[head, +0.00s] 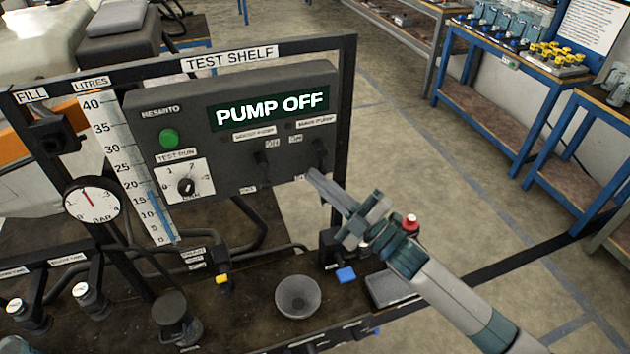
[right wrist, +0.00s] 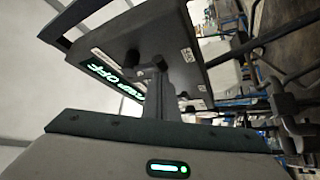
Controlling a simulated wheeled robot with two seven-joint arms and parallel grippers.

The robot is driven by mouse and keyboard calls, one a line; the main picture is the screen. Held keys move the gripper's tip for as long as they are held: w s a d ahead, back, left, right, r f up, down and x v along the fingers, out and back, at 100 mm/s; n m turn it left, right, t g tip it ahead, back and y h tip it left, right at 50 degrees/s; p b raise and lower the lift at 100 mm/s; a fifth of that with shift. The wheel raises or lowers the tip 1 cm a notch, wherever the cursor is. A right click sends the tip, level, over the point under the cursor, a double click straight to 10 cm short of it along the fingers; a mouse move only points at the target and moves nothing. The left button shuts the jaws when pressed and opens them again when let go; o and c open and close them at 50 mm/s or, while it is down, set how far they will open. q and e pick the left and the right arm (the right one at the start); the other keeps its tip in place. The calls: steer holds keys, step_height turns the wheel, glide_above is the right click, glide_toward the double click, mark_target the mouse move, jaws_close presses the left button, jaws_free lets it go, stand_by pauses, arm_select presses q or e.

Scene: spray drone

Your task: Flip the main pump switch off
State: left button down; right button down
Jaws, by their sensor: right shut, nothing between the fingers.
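The dark control box (head: 240,185) hangs on the test shelf frame, and its display (head: 270,108) reads PUMP OFF. The main pump switch (head: 320,154) is a black toggle at the box's right side, under the MAIN PUMP label. Another toggle, the boost pump switch (head: 262,160), is to its left. My right gripper (head: 312,176) is shut and empty, its tips just below the main pump switch; whether they touch it I cannot tell. In the right wrist view the shut fingers (right wrist: 165,85) reach up to the box's underside. My left gripper is not in view.
A green button (head: 168,138) and a test run dial (head: 186,186) are on the box's left. Below are a grey funnel (head: 298,296), a blue tap (head: 346,275) and a red knob (head: 411,222) near my right arm. A pressure gauge (head: 92,200) is at left.

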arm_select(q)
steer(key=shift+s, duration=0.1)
arm_select(e)
steer(key=shift+d+f, duration=0.15)
steer(key=shift+d, duration=0.05)
stand_by(0.6)
